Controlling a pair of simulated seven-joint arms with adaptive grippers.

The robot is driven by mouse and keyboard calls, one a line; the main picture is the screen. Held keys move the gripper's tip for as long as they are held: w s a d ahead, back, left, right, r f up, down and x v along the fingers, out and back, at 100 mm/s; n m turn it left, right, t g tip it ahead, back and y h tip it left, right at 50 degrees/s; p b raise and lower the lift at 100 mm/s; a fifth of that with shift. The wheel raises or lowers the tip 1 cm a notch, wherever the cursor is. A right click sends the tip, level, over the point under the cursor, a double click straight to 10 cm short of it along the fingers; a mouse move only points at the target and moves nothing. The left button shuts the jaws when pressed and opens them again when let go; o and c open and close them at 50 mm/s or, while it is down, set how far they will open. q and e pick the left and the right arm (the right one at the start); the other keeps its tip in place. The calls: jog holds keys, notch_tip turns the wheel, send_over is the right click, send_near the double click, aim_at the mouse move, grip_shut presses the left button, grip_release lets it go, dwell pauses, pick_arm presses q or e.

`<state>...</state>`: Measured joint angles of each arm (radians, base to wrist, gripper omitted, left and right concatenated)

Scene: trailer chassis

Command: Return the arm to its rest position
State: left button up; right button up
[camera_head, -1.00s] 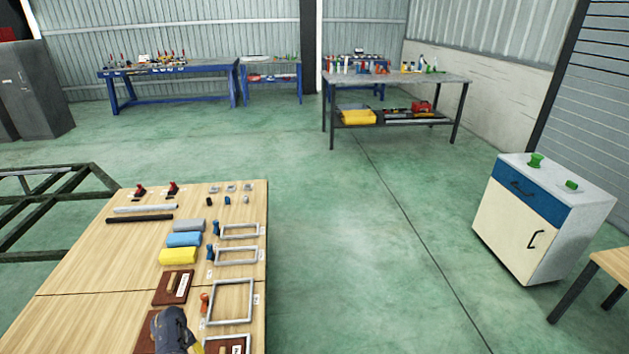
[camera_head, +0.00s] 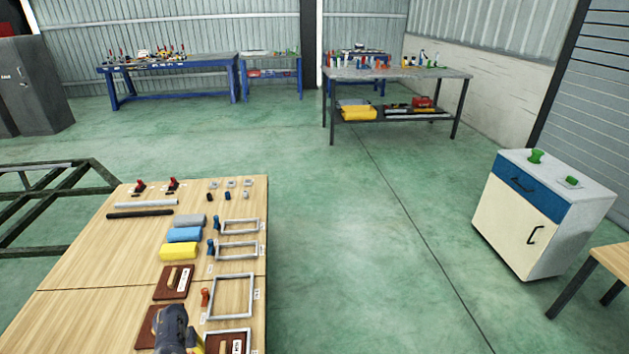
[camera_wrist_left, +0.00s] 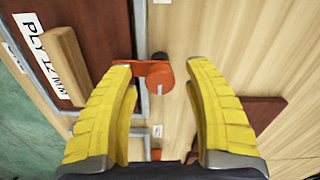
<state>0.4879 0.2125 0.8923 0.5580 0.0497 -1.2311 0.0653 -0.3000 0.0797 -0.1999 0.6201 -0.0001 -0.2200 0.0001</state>
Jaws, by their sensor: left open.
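My left arm and gripper (camera_head: 194,346) show at the bottom edge of the head view, over the near end of the wooden table (camera_head: 85,265). In the left wrist view the left gripper (camera_wrist_left: 160,66) has its two yellow fingers spread wide. An orange piece with a round top (camera_wrist_left: 159,77) shows between the fingers; I cannot tell whether a finger touches it. A brown board labelled PLY 12 MM (camera_wrist_left: 95,35) with a wooden handle lies by a grey metal frame, left of the fingers. My right gripper is not in view.
The table carries brown boards (camera_head: 172,283), grey frames (camera_head: 231,296), an orange piece (camera_head: 205,297) and yellow, blue and grey blocks (camera_head: 179,251). A dark chassis frame (camera_head: 70,183) stands at left. A white and blue cabinet (camera_head: 522,225) stands at right. The green floor between is clear.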

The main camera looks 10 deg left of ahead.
pick_arm(q)
jog(key=shift+m, duration=1.1)
jog(key=n, duration=0.4)
jog(key=shift+n, duration=2.2)
